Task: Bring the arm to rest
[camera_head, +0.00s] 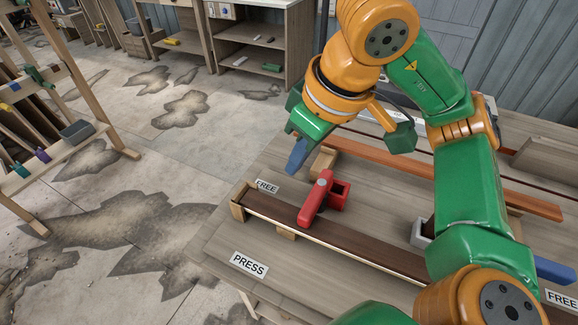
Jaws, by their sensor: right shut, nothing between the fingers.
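My right arm, in green and orange, comes in from the right of the head view and bends down over the workbench (215,247). My right gripper (296,158) has blue fingers that are shut and empty, above the far left part of the bench. A red clamp (315,200) sits on a long dark brown strip (270,211), in front of and a little right of the gripper, apart from it. My left gripper is not in view.
A reddish-brown board (450,178) lies behind the strip. A blue object (556,270) is at the right edge. A wooden rack (70,145) stands left; stained floor between is clear.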

